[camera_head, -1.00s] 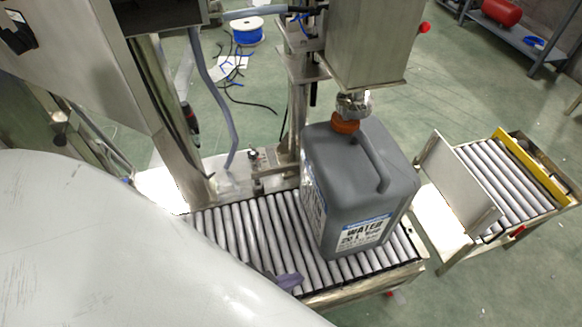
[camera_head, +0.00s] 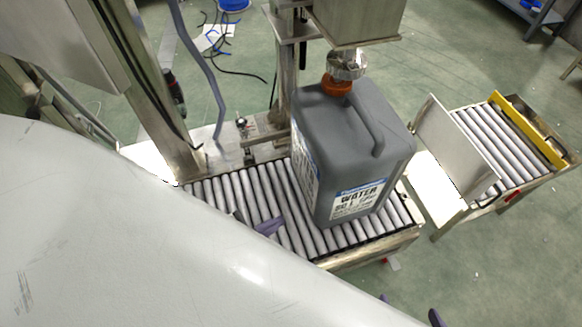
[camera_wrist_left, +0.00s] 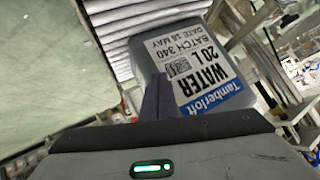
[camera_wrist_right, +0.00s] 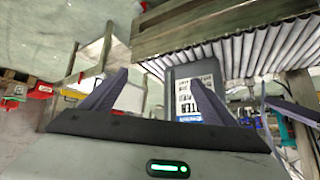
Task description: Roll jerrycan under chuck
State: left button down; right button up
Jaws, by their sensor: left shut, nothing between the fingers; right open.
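The grey jerrycan (camera_head: 350,140) with an orange cap (camera_head: 336,86) and white-blue WATER label stands upright on the roller conveyor (camera_head: 225,195). The metal chuck (camera_head: 346,65) is just above the cap in the head view; exact alignment cannot be told. My left gripper (camera_head: 268,226) is shut and empty, low over the rollers left of the jerrycan. In the left wrist view its fingers (camera_wrist_left: 158,98) appear in front of the jerrycan label (camera_wrist_left: 195,65). My right gripper (camera_head: 411,309) is open and empty at the bottom edge; in the right wrist view the jerrycan (camera_wrist_right: 180,85) shows beyond its fingers.
A metal plate (camera_head: 455,150) stands upright between this conveyor and a second roller section (camera_head: 500,140) with a yellow bar (camera_head: 527,130) at right. A post and base plate (camera_head: 215,150) are behind the conveyor. Green floor is clear at lower right.

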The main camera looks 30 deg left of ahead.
pick_arm(q)
jog(key=w+a+f+n+t+h+b, duration=0.1)
jog(key=a+n+b, duration=0.4)
jog(key=n, duration=0.6)
jog(key=w+a+f+n+h+b, duration=0.1)
jog(key=w+a+n+h+b, duration=0.3)
jog(key=n, duration=0.8)
jog(key=w+a+f+n+t+h+b, duration=0.1)
jog(key=w+a+n+h+b, duration=0.2)
jog(key=n, duration=0.9)
jog(key=shift+a+t+h+b, duration=0.3)
jog(key=shift+a+h+b, duration=0.6)
jog(key=shift+a+b, duration=1.25)
pick_arm(e)
jog(key=w+a+f+y, duration=0.1)
jog(key=a+f, duration=0.2)
jog(key=f, duration=0.7)
jog(key=shift+w+a+f+g+b, duration=0.2)
jog(key=shift+g+b, duration=0.1)
jog(key=shift+b, duration=0.15)
pick_arm(q)
jog(key=shift+w+d, duration=0.1)
jog(key=shift+d, duration=0.5)
